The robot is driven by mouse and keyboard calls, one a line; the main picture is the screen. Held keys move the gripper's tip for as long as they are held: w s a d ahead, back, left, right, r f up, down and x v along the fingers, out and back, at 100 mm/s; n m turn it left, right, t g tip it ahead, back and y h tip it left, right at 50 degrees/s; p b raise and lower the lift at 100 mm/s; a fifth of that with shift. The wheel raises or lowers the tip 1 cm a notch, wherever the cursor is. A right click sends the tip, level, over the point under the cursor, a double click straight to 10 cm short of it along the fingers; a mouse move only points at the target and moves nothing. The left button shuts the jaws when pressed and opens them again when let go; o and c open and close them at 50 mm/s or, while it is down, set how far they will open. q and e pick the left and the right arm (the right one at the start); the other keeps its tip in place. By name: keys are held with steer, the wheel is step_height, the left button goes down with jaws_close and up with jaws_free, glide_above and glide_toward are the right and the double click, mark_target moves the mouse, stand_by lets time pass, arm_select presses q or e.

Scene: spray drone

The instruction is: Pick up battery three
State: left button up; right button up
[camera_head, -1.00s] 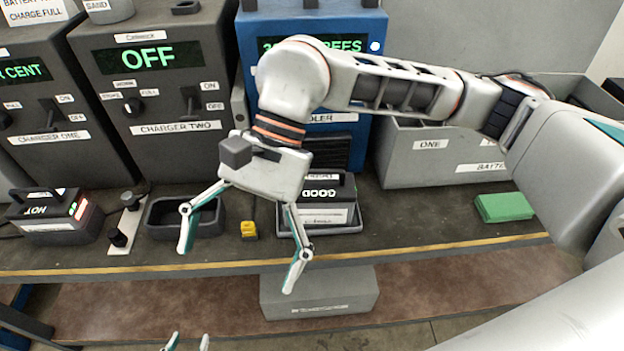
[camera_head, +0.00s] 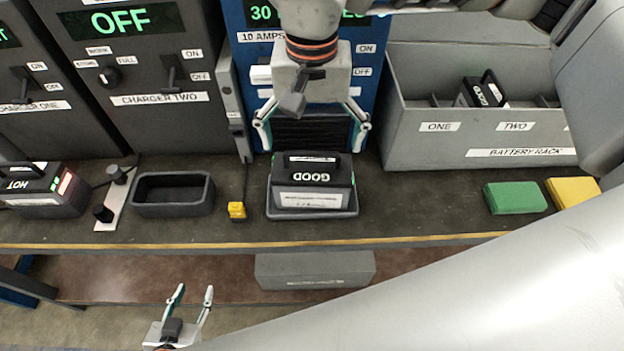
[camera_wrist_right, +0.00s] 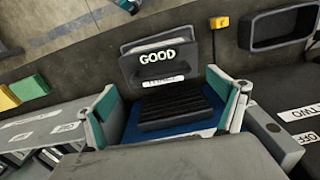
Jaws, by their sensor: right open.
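A dark battery marked GOOD (camera_head: 313,183) stands upright in a shallow grey tray (camera_head: 345,213) in front of the blue cooler (camera_head: 232,20). My right gripper (camera_head: 311,148) is open and empty, above and behind this battery at the cooler's front. Its spread fingers show in the wrist view (camera_wrist_right: 165,95). My left gripper (camera_head: 194,292) is open and empty, low in front of the bench.
A battery marked HOT (camera_head: 40,190) is at the left, beside an empty dark tray (camera_head: 172,210) and a yellow block (camera_head: 237,210). The grey battery rack (camera_head: 480,140) holds another GOOD battery (camera_head: 482,90). Green (camera_head: 515,197) and yellow (camera_head: 572,191) pads lie at right.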

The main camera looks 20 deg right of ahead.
mark_target(312, 152)
steer(key=shift+f, duration=1.9)
steer(key=c, duration=2.2)
steer(key=shift+o, duration=0.2)
steer(key=shift+w+r, duration=0.15)
steer(key=shift+r, duration=0.45)
step_height(312, 152, up, 19)
steer(key=p, duration=0.1)
steer(key=shift+f, duration=0.15)
